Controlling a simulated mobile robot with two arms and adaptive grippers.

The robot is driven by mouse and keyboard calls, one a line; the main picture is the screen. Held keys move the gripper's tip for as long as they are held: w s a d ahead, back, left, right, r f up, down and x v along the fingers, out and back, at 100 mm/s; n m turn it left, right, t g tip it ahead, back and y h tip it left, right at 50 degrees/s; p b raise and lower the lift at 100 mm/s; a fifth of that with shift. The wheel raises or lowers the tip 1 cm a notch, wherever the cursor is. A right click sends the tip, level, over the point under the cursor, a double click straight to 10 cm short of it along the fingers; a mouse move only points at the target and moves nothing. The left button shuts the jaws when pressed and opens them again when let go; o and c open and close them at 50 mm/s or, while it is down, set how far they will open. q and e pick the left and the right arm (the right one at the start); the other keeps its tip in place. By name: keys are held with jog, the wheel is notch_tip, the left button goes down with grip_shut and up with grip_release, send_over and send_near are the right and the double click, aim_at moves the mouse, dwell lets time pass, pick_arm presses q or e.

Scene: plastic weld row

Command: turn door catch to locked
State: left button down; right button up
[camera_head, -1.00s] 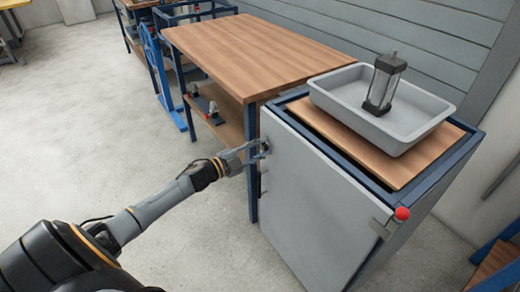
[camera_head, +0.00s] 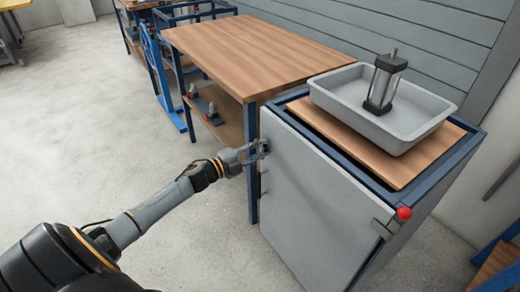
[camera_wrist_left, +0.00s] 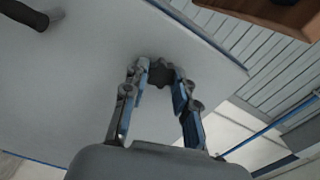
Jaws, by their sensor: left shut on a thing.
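The grey cabinet door (camera_head: 310,205) stands upright and looks shut against its blue frame; it also fills much of the left wrist view (camera_wrist_left: 60,90). The door catch is a small dark knob (camera_wrist_left: 160,73) near the door's upper left corner in the head view. My left gripper (camera_head: 264,149) is at that corner, with its fingers around the knob. In the left wrist view the two fingers (camera_wrist_left: 161,82) are shut on the knob from both sides. The catch's exact angle cannot be told. My right gripper is not in view.
A grey tray (camera_head: 335,101) with a dark-capped clear cylinder (camera_head: 385,82) stands on the cabinet top. A red ball (camera_head: 403,213) sits at the door's right edge. A wooden workbench (camera_head: 250,50) adjoins the cabinet. The floor (camera_head: 80,140) at left is clear.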

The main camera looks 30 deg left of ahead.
pick_arm(q)
jog(key=c, duration=1)
grip_release()
jog(key=shift+c, duration=0.2)
jog(key=shift+s, duration=0.1)
jog(key=v, duration=1.2)
jog(key=shift+f, duration=0.1)
